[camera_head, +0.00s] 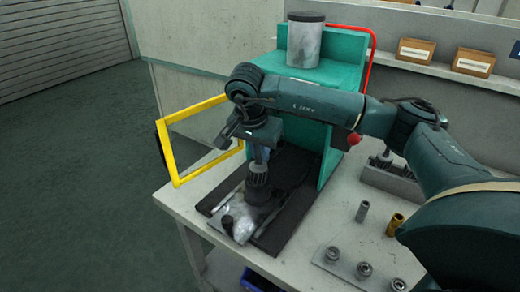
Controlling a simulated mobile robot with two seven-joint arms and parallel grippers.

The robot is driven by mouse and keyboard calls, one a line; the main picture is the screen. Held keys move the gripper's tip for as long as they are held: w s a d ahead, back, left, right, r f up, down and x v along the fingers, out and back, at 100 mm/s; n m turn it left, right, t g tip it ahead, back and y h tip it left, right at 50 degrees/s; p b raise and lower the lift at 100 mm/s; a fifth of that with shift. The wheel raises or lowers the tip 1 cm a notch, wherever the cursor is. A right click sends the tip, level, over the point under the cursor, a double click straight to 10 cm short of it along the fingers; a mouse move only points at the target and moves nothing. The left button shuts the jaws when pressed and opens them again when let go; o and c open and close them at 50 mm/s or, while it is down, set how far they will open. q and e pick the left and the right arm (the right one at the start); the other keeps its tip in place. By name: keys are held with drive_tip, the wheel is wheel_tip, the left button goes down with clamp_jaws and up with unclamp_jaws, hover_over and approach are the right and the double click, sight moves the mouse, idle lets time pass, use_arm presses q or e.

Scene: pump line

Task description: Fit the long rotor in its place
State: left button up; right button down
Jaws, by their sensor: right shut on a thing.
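My right gripper (260,146) points down over the dark slide plate in front of the green machine. It is shut on a dark, ridged part on a shaft, which looks like the long rotor (259,178). The rotor hangs upright over a dark round part. A shiny silver casing (237,222) sits on the dark plate (279,228), just in front of the rotor. Whether the rotor touches anything below it, I cannot tell. My left gripper is out of view.
A yellow guard frame (174,148) stands open at left. The green machine (338,150) carries a grey cylinder (305,42). At right are a grey rack (391,182) with dark shafts, silver (362,211) and brass (395,224) sleeves, and a plate (345,265) with rings.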

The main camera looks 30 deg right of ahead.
drive_tip(key=shift+f, duration=0.2)
drive_tip(key=c, duration=1.6)
unclamp_jaws()
drive_tip(key=shift+c, duration=0.2)
drive_tip(key=o, duration=0.5)
drive_tip(key=shift+r+p, duration=1.7)
drive_tip(key=shift+r, duration=0.85)
